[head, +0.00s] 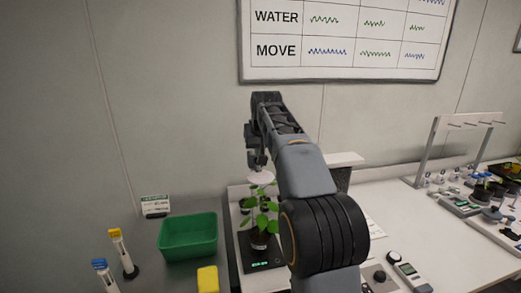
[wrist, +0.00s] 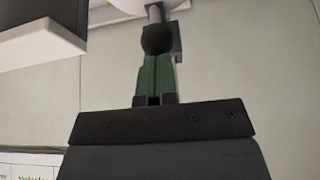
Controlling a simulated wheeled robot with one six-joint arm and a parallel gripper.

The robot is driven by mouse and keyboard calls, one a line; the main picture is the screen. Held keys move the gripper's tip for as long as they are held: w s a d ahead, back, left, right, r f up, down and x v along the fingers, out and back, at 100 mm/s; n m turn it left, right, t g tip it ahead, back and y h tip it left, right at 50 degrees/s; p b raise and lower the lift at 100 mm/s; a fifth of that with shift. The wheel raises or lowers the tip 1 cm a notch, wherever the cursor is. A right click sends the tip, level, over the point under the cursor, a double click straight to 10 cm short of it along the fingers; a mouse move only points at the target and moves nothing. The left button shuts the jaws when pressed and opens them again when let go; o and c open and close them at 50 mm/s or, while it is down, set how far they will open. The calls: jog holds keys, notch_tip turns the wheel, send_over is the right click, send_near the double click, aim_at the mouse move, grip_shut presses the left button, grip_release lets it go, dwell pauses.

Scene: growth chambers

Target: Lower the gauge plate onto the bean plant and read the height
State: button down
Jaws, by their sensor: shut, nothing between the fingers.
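The bean plant (head: 259,222) stands upright in a small pot on a black scale (head: 262,262) with a lit green display. The gauge plate, a pale disc (head: 262,177), is just above its top leaves; I cannot tell whether they touch. In the wrist view the plate's pale edge (wrist: 128,5) is at the top, with a grey rod (wrist: 155,13) and a round black knob (wrist: 156,40). My gripper (wrist: 154,62) is shut, its green fingers together at the knob with nothing between them. In the head view my gripper (head: 257,158) is small and dark above the plate. The height reading is not legible.
A green bin (head: 188,237) and a yellow block (head: 207,279) lie left of the scale. Two capped tubes (head: 121,253) stand further left. Handheld devices (head: 407,272) and a white rack (head: 470,121) are on the right. A whiteboard (head: 345,75) hangs behind.

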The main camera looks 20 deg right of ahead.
jog(key=shift+f+b, duration=0.55)
jog(key=shift+f, duration=0.2)
dwell(1.6)
jog(key=shift+r, duration=0.25)
jog(key=shift+r+p, duration=3.35)
jog(key=shift+p, duration=0.4)
